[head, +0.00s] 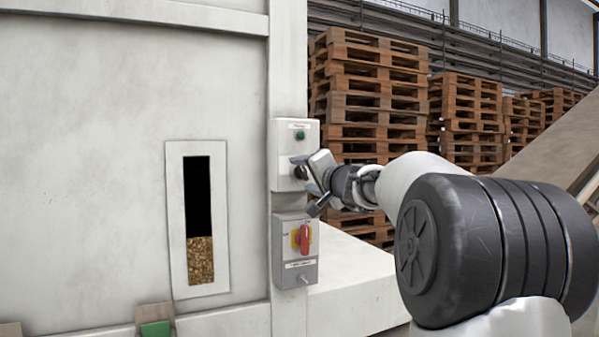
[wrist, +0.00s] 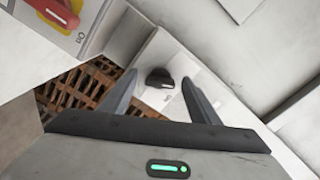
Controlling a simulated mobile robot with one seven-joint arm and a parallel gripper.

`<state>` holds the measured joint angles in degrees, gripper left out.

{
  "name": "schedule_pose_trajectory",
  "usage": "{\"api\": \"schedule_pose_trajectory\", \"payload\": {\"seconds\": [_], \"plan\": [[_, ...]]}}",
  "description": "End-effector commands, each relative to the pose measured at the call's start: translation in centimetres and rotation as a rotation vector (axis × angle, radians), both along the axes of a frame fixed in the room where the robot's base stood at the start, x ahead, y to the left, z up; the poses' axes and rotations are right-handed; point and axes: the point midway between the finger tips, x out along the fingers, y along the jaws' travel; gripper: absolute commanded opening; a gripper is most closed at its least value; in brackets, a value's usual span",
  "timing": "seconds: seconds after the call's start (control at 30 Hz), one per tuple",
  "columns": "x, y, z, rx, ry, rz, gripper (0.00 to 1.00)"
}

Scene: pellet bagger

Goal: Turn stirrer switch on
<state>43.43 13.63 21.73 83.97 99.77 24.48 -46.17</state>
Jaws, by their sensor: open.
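A pale upper control box (head: 283,157) on the machine's post carries a green button or lamp (head: 300,135) and a black rotary knob (head: 300,172). Its label is too small to read, so I cannot confirm it is the stirrer switch. My gripper (head: 308,174) is open in front of this box, at the knob's height. In the wrist view the black knob (wrist: 158,77) shows between the two spread fingers, one on each side. No finger is seen closed on it. Whether the fingertips touch the box face is unclear.
Just below is a grey box (head: 284,262) with a red switch handle (head: 304,239) on a yellow plate, close to my gripper. A window slot (head: 199,262) with pellets is at left. A white ledge (head: 350,280) juts out below. Pallet stacks (head: 370,95) stand behind.

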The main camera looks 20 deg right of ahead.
Motion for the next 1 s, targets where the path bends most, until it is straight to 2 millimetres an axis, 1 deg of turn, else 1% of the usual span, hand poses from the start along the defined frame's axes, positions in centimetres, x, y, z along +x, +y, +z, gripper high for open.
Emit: {"api": "schedule_pose_trajectory", "payload": {"seconds": [0.33, 0.47, 0.5, 0.57, 0.6, 0.83, 1.0], "plan": [[0.04, 0.01, -0.03, 0.0, 0.0, 0.0, 0.56], [0.04, 0.01, -0.02, 0.0, 0.0, 0.0, 0.34], [0.04, 0.02, -0.02, 0.0, 0.0, 0.0, 0.28], [0.04, 0.02, -0.02, 0.0, 0.0, 0.0, 0.17], [0.04, 0.02, -0.02, 0.0, 0.0, 0.0, 0.15], [0.05, 0.07, -0.05, 0.02, 0.001, 0.0, 0.15], [0.06, 0.11, -0.06, 0.086, 0.002, 0.0, 0.15]]}}
